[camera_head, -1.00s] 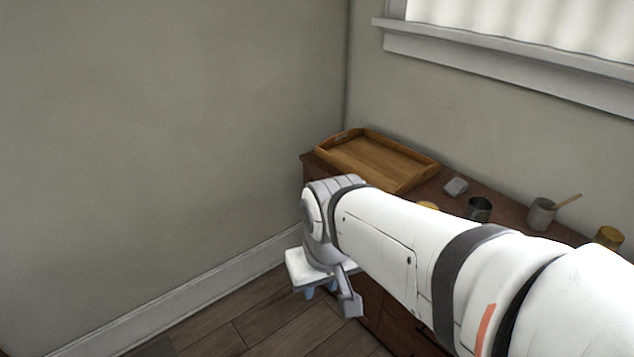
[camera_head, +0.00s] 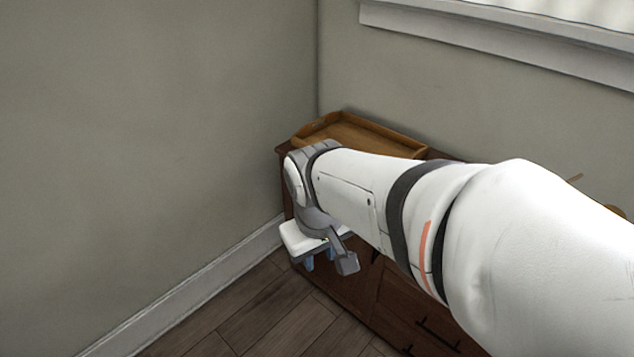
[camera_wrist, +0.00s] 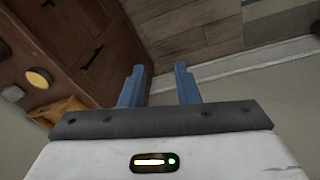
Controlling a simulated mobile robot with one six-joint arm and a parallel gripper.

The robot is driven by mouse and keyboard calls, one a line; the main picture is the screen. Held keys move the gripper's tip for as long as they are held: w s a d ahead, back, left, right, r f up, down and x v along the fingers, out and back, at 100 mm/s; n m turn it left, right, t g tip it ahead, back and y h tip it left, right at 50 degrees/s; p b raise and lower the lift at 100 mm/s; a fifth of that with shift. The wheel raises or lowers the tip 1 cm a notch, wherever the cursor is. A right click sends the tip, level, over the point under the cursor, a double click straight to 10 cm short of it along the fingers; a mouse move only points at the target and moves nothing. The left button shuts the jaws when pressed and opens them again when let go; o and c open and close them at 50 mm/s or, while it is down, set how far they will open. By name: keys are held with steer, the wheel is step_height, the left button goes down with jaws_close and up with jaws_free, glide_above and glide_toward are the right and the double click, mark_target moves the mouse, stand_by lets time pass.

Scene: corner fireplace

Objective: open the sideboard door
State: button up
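The sideboard (camera_head: 385,300) is dark reddish-brown wood and stands against the window wall in the corner. My arm covers much of its top and front in the head view. Dark bar handles (camera_head: 438,333) show on its front. In the wrist view the sideboard (camera_wrist: 88,50) fills the upper left, turned on its side, and its panels look closed. My gripper (camera_wrist: 160,68) has two blue fingers apart with nothing between them. In the head view the gripper (camera_head: 312,260) hangs near the sideboard's left end; I cannot tell its exact distance from the front.
A wooden tray (camera_head: 375,135) lies on the sideboard top. A yellow round-topped item (camera_wrist: 38,78) shows there in the wrist view. A bare wall (camera_head: 150,150) with a white baseboard (camera_head: 190,288) closes the left side. The wood floor (camera_head: 255,315) in front is clear.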

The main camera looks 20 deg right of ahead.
steer(key=w+d+f+n+g+h+b, duration=0.3)
steer(key=d+f+n+h+b, duration=0.15)
steer(key=d+f+b, duration=0.55)
steer(key=w+d+f+n+g+h+b, duration=0.25)
steer(key=d+f+n+h+b, duration=0.3)
steer(key=f, duration=0.55)
steer(key=w+d+f+n+t+h+b, duration=0.3)
steer(key=w+f+n+t+b, duration=0.15)
steer(key=w+f, duration=0.3)
steer(key=w+d+f+n+t+h+b, duration=0.35)
steer(key=w+f+n+b, duration=0.2)
steer(key=f, duration=0.25)
steer(key=shift+g, duration=0.25)
steer(key=x, duration=0.7)
steer(key=shift+w+d+r+b, duration=0.1)
steer(key=shift+d+r+b, duration=0.15)
steer(key=shift+r+b, duration=0.05)
steer(key=shift+c, duration=0.3)
steer(key=shift+m, duration=0.3)
jaws_close()
steer(key=shift+f, duration=0.1)
